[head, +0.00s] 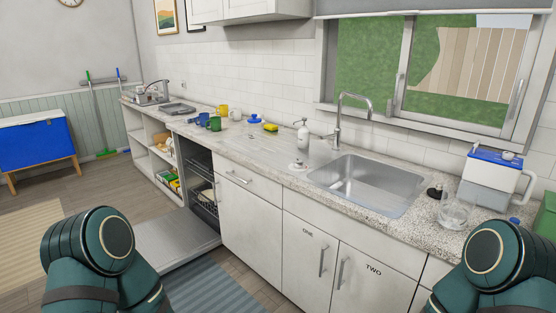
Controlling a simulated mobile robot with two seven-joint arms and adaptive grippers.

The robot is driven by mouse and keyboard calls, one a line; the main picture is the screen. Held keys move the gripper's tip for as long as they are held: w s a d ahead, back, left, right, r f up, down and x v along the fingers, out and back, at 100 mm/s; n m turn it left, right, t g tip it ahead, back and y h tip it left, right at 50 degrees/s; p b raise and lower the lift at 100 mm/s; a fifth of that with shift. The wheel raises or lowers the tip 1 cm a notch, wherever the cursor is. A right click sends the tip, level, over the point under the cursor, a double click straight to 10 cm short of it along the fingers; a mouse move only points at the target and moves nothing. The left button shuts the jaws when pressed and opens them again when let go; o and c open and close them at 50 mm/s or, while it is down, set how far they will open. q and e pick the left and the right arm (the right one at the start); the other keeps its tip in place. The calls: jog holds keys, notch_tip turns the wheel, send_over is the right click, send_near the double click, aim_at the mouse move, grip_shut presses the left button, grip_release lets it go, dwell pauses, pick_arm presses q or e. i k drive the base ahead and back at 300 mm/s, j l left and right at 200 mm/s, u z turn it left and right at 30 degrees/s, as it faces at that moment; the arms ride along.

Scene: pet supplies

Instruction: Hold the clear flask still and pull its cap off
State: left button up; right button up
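A clear, see-through vessel (457,211), which looks like the flask, is on the speckled counter just right of the sink. Its outline is faint, and I cannot make out a cap on it. A small dark round object (434,191) is beside it at the sink's right edge; I cannot tell whether it belongs to the flask. A small blue item (515,221) is to its right, partly hidden. Parts of my two arms show at the bottom left and bottom right, but neither gripper is in view.
The steel sink (368,184) and tall faucet (340,118) are left of the vessel. A soap bottle (303,134) and mugs (214,123) are farther left. The dishwasher door (172,246) is open.

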aim_at(255, 130)
jog(key=i+j+u, duration=0.1)
jog(key=i+j, duration=0.5)
jog(key=i, duration=0.35)
jog(key=i+j+z, duration=0.3)
jog(key=i+j, duration=0.2)
jog(key=j, duration=0.15)
jog(key=i+j+z, duration=0.15)
jog(key=j, duration=0.2)
jog(key=i+j+z, duration=0.15)
jog(key=j, duration=0.25)
jog(key=i+j+z, duration=0.15)
jog(key=i+j, duration=0.15)
jog(key=j, duration=0.1)
